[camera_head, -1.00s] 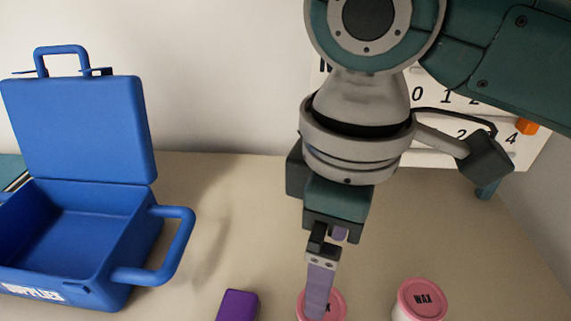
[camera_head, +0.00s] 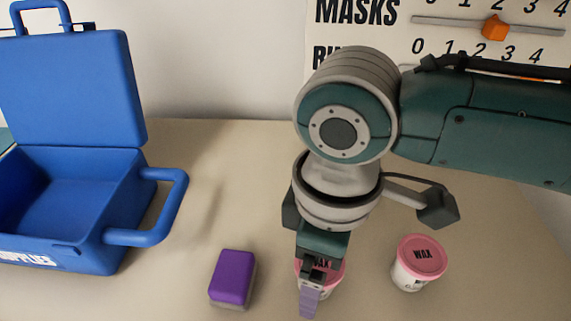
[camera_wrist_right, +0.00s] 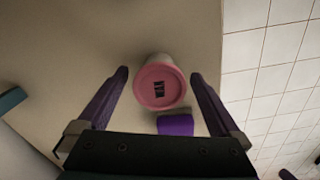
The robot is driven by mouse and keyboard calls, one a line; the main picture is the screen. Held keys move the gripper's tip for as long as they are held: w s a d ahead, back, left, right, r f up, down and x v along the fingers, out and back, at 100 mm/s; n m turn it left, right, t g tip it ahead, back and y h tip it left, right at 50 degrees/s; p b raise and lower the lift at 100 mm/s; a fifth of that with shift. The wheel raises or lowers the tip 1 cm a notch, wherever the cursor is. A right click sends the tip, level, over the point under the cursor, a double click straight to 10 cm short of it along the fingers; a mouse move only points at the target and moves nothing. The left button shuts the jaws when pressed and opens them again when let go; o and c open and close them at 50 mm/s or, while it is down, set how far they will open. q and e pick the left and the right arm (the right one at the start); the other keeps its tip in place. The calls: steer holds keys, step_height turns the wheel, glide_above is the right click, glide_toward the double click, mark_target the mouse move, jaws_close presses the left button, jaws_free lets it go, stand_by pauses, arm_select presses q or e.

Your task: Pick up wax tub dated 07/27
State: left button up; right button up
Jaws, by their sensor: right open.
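Two white tubs with pink lids marked WAX stand on the table. One wax tub (camera_head: 335,277) is partly hidden behind my right gripper. The other wax tub (camera_head: 418,262) stands to its right, in the clear. No date can be read on either tub. My right gripper (camera_head: 309,300) points down in front of the partly hidden tub. In the right wrist view its purple fingers (camera_wrist_right: 159,76) are open, and a pink lid (camera_wrist_right: 160,88) shows between them, with no visible grip. My left gripper is not in view.
A purple block with a grey underside (camera_head: 232,278) lies left of the gripper; its purple also shows in the wrist view (camera_wrist_right: 175,125). An open blue supplies case (camera_head: 75,90) stands at left, its handle jutting right. A white counter board (camera_head: 440,45) stands behind.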

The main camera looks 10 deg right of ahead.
steer(key=c, duration=1.3)
steer(key=shift+r, duration=0.1)
steer(key=shift+c, duration=0.2)
